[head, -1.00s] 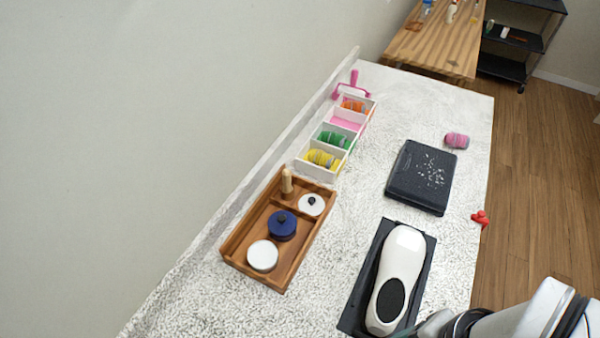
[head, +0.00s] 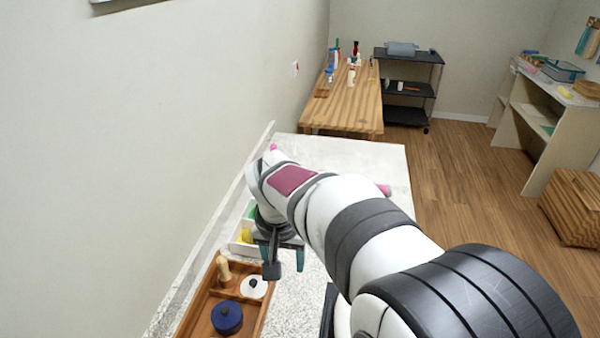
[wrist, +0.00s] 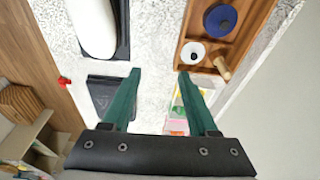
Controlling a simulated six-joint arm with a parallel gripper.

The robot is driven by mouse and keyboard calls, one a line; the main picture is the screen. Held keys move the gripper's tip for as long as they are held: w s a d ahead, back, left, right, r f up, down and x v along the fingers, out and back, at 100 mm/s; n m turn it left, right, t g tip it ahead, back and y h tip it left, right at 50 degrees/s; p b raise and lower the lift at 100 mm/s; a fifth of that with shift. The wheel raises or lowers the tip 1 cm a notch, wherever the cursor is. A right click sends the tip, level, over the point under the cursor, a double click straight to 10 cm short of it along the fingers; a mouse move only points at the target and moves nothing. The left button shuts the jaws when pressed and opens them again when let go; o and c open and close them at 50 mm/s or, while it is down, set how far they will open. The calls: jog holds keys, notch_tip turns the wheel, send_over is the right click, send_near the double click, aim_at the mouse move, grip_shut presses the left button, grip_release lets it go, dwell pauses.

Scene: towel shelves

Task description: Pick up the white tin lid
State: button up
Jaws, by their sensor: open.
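The white tin lid (head: 253,287), round with a dark knob, lies in the wooden tray (head: 268,304) in the head view. It also shows in the wrist view (wrist: 189,57), toward the top and right of centre. A blue lidded tin (head: 227,318) and a wooden peg (head: 223,268) are in the tray beside it. My gripper (head: 283,262) is open and empty above the counter, just beyond and to the right of the lid in the head view. Its green fingers (wrist: 159,72) are apart in the wrist view, with the lid beyond the right fingertip.
A divided white box (head: 240,246) stands beyond the tray, partly hidden by my arm. A dark case (wrist: 102,92) and a white device (wrist: 93,30) on a dark base lie across the counter. A wall runs along the left.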

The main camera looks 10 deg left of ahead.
jog(key=n+t, duration=0.1)
jog(key=n, duration=0.1)
send_near(253, 281)
jog(key=x, duration=0.8)
jog(key=shift+w+f, duration=0.1)
jog(key=shift+f, duration=0.15)
grip_shut()
